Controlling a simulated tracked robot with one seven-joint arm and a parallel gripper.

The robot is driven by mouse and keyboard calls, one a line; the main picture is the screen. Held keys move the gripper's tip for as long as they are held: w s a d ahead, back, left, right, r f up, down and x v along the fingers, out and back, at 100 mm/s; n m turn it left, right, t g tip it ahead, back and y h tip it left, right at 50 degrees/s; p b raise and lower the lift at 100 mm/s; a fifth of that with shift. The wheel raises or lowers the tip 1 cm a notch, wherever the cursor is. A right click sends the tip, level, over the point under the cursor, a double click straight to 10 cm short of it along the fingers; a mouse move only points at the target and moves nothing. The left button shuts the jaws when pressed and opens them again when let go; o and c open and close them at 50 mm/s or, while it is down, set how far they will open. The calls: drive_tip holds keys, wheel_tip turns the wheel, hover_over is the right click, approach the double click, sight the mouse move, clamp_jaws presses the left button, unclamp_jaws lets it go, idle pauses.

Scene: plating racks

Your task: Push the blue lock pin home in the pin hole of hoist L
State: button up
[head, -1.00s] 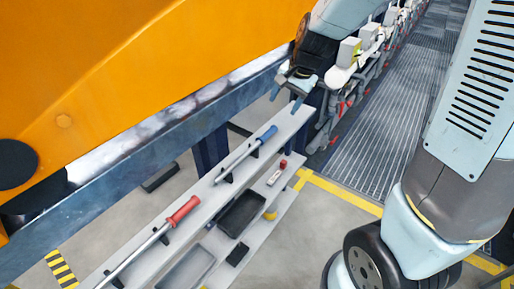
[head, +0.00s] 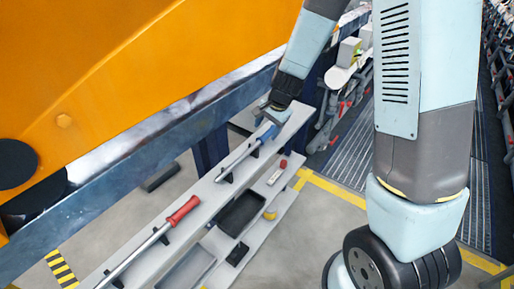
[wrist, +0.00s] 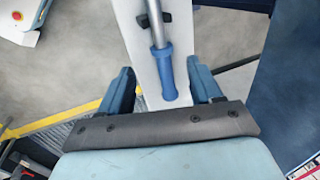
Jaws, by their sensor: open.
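The blue lock pin, a metal rod with a blue handle (head: 266,134), lies along the shelf on dark supports. In the wrist view its blue handle (wrist: 163,76) points toward my gripper (wrist: 160,78). My gripper is open, with one finger on each side of the handle and a gap on both sides. In the head view my gripper (head: 272,113) is at the handle end of the pin, and its fingers are partly hidden. I cannot make out the pin hole of hoist L in these views.
A similar rod with a red handle (head: 183,211) lies on the same pale shelf (head: 207,192). A lower shelf holds a black tray (head: 241,213), a yellow item (head: 270,213) and a red-and-white item (head: 277,173). A large orange structure (head: 120,70) with a blue-grey beam (head: 130,166) borders the left.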

sight(261, 139)
drive_tip(key=shift+a+x, duration=0.2)
drive_tip(key=shift+x, duration=2.85)
drive_tip(key=shift+s, duration=0.15)
clamp_jaws()
